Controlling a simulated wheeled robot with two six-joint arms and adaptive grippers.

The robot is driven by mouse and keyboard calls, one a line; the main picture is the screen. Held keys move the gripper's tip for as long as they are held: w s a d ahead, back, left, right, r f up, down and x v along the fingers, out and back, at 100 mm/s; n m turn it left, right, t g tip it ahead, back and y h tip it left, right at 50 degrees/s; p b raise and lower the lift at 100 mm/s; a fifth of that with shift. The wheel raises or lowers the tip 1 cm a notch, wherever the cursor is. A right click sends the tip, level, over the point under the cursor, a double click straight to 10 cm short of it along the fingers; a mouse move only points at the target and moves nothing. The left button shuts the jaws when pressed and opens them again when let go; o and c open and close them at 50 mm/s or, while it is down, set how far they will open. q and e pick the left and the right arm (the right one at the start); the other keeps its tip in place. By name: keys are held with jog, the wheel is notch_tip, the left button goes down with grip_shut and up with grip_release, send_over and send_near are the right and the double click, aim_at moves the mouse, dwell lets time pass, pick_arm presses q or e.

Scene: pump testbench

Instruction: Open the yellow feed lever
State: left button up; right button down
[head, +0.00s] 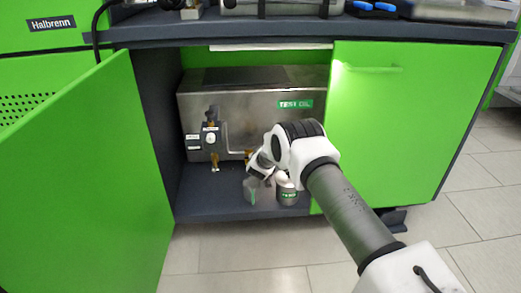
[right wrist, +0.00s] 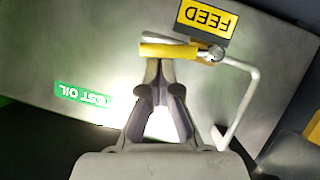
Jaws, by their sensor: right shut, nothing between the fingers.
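The yellow feed lever (right wrist: 180,51) sits on a small valve on the grey tank, under a yellow FEED label (right wrist: 206,17) that appears upside down in the right wrist view. The lever's sleeve points left from its pivot, and a bent pale pipe (right wrist: 247,95) runs off on the other side. My right gripper (right wrist: 158,66) is shut and empty, its fingertips right at the lever's side; I cannot tell whether they touch it. In the head view my right gripper (head: 257,168) reaches into the cabinet and largely hides the lever. My left gripper is not in view.
The steel TEST OIL tank (head: 240,105) fills the cabinet's back. A gauge block (head: 211,138) is at its left. Two small cans (head: 251,190) (head: 288,194) stand on the cabinet floor below my gripper. The green left door (head: 90,190) stands open; a green panel (head: 400,120) closes the right.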

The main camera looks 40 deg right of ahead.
jog(key=shift+s+d+f, duration=0.2)
jog(key=shift+d+f, duration=0.15)
jog(key=shift+f, duration=0.25)
dwell(0.3)
